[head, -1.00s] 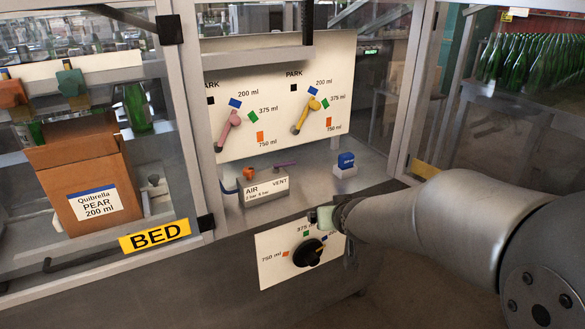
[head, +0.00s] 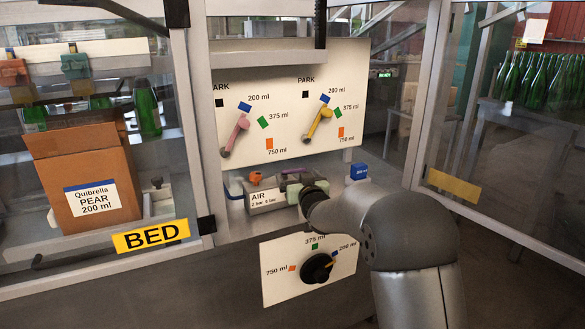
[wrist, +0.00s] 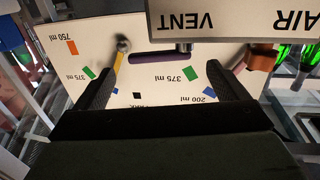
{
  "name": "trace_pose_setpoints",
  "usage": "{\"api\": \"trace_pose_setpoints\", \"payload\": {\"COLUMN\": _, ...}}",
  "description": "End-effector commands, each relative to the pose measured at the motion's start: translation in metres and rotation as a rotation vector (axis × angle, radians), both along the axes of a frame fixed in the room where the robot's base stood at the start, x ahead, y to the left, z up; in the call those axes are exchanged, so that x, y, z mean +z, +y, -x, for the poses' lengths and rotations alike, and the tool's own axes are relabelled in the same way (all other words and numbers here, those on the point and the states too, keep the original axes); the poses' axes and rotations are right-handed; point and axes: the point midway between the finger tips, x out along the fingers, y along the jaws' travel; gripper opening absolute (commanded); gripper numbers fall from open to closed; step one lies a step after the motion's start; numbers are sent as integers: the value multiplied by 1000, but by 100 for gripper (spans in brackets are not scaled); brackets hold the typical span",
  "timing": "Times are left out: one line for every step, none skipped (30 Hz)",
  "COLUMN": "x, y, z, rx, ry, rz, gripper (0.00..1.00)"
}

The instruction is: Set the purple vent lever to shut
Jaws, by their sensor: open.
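The purple vent lever (wrist: 158,57) shows in the wrist view as a bar lying across the picture, with a grey pivot at its right end beside the upside-down VENT lettering. My gripper (wrist: 164,72) is open, its two dark fingers spread to the left and right of the lever; I see no contact. In the head view my gripper (head: 298,184) is over the right part of the AIR/VENT block (head: 266,201). It hides the VENT lettering and most of the lever there.
An orange AIR valve handle (wrist: 262,58) sits right of the lever in the wrist view. Behind is a white panel (head: 285,90) with pink (head: 236,135) and yellow levers (head: 319,124). A blue stamp-like block (head: 358,172) stands right; a black dial (head: 318,268) is below.

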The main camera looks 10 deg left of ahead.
Motion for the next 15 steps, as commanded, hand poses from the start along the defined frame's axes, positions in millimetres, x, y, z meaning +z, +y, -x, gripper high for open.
{"api": "trace_pose_setpoints", "payload": {"x": -1, "y": 5, "z": -11, "rx": 1, "ry": 1, "rz": 0, "gripper": 93}}
{"api": "trace_pose_setpoints", "payload": {"x": -1, "y": 7, "z": -17, "rx": 1, "ry": 0, "rz": 0, "gripper": 93}}
{"api": "trace_pose_setpoints", "payload": {"x": -1, "y": 10, "z": -25, "rx": 0, "ry": 0, "rz": 0, "gripper": 93}}
{"api": "trace_pose_setpoints", "payload": {"x": -1, "y": 12, "z": -30, "rx": 0, "ry": 0, "rz": 1, "gripper": 93}}
{"api": "trace_pose_setpoints", "payload": {"x": -1, "y": 14, "z": -35, "rx": 0, "ry": 0, "rz": 1, "gripper": 93}}
{"api": "trace_pose_setpoints", "payload": {"x": -1, "y": 16, "z": -41, "rx": 0, "ry": 0, "rz": 1, "gripper": 93}}
{"api": "trace_pose_setpoints", "payload": {"x": -1, "y": 18, "z": -45, "rx": 0, "ry": 1, "rz": 1, "gripper": 93}}
{"api": "trace_pose_setpoints", "payload": {"x": -1, "y": 19, "z": -49, "rx": 0, "ry": 0, "rz": 1, "gripper": 93}}
{"api": "trace_pose_setpoints", "payload": {"x": 0, "y": 21, "z": -53, "rx": 0, "ry": 0, "rz": 1, "gripper": 93}}
{"api": "trace_pose_setpoints", "payload": {"x": -1, "y": 22, "z": -56, "rx": 0, "ry": 1, "rz": 1, "gripper": 93}}
{"api": "trace_pose_setpoints", "payload": {"x": -1, "y": 23, "z": -58, "rx": 0, "ry": 1, "rz": 1, "gripper": 93}}
{"api": "trace_pose_setpoints", "payload": {"x": 0, "y": 24, "z": -61, "rx": 0, "ry": 0, "rz": 1, "gripper": 93}}
{"api": "trace_pose_setpoints", "payload": {"x": 0, "y": 24, "z": -62, "rx": 0, "ry": 0, "rz": 0, "gripper": 93}}
{"api": "trace_pose_setpoints", "payload": {"x": 0, "y": 25, "z": -63, "rx": 0, "ry": 0, "rz": 0, "gripper": 93}}
{"api": "trace_pose_setpoints", "payload": {"x": 0, "y": 25, "z": -65, "rx": 0, "ry": 0, "rz": 0, "gripper": 93}}
